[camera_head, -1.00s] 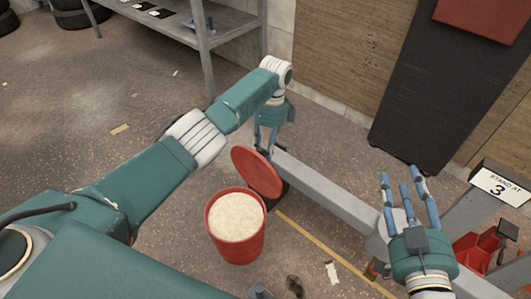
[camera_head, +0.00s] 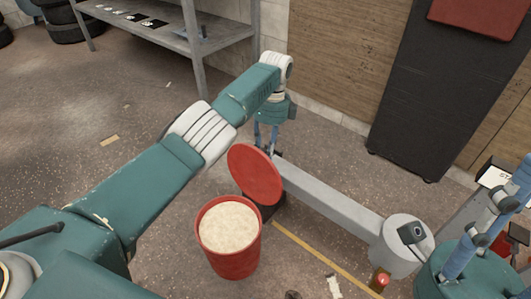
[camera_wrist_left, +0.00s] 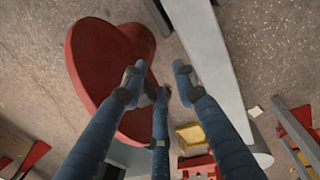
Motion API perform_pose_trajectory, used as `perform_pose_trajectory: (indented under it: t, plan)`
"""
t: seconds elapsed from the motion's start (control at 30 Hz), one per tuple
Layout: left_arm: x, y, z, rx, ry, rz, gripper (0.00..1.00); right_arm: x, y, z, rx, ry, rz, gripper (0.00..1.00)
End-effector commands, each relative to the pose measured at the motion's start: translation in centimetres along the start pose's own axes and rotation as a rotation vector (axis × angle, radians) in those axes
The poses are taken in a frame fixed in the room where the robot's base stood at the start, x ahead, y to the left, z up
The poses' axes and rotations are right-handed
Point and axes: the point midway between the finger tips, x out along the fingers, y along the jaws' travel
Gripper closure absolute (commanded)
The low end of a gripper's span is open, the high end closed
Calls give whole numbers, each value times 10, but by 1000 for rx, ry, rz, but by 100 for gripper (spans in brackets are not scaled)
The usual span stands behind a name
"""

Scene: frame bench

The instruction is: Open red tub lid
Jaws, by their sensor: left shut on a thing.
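The red tub (camera_head: 232,262) stands on the floor, its top uncovered, showing pale grainy contents (camera_head: 229,226). Its round red lid (camera_head: 254,174) is raised and steeply tilted at the tub's far side. My left gripper (camera_head: 268,147) is shut on the lid near its upper far edge; the exact contact is partly hidden. In the left wrist view, the lid (camera_wrist_left: 95,60) lies beyond the blue fingers (camera_wrist_left: 158,90) at left. My right gripper (camera_head: 492,215) is at the lower right, its fingers spread and empty, partly cut off by the frame.
A grey beam (camera_head: 325,200) runs from behind the lid to a round grey post (camera_head: 404,245) with a small black device on top. A metal shelf (camera_head: 165,30) stands at the back left, a black cabinet (camera_head: 430,95) at the back right. The floor left of the tub is mostly clear.

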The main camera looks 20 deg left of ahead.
Motion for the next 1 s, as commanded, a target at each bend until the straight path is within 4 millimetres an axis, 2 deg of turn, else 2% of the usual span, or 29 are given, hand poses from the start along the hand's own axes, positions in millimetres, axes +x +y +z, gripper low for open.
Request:
perform_pose_trajectory:
  t: [0.03,0.73,0.77,0.8,0.83,1.0]
  plan:
    - [7,-1,-4,2,8,3,100,-4,0,1,0,-1,0,60]
    - [6,-2,-4,3,10,3,100,-8,0,2,0,-3,0,60]
    - [6,-2,-4,3,10,3,70,-8,0,2,0,-3,0,60]
    - [6,-2,-4,3,9,4,62,-8,0,2,0,-3,0,60]
    - [6,-2,-4,3,9,4,57,-8,0,2,0,-3,0,60]
    - [4,-3,-2,2,5,2,57,-8,0,2,0,-3,0,60]
